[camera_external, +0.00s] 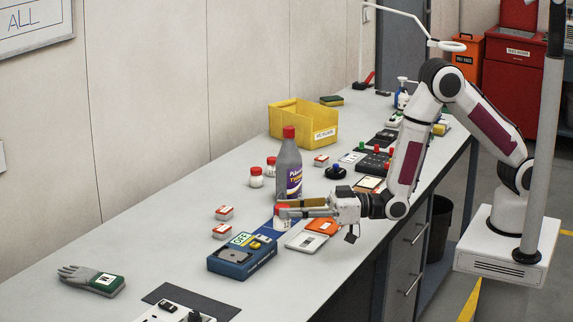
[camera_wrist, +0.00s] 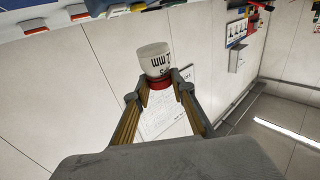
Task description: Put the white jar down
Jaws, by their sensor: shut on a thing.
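The white jar (camera_external: 281,222) with a red lid is at the tip of my gripper (camera_external: 284,208), over the middle of the bench. In the wrist view the jar (camera_wrist: 155,60) appears lid-down in the picture, with dark lettering on its white side. My gripper (camera_wrist: 160,84) is shut on it near the red lid, one finger on each side. In the external view the gripper lies level and the jar looks upright. I cannot tell whether its base touches the bench (camera_external: 185,228).
A grey bottle with a red cap (camera_external: 288,165) stands close behind the jar. Two similar red-lidded jars (camera_external: 256,178) stand left of it. A blue device (camera_external: 241,257), a light grey flat device (camera_external: 305,241) and an orange one (camera_external: 322,227) lie in front.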

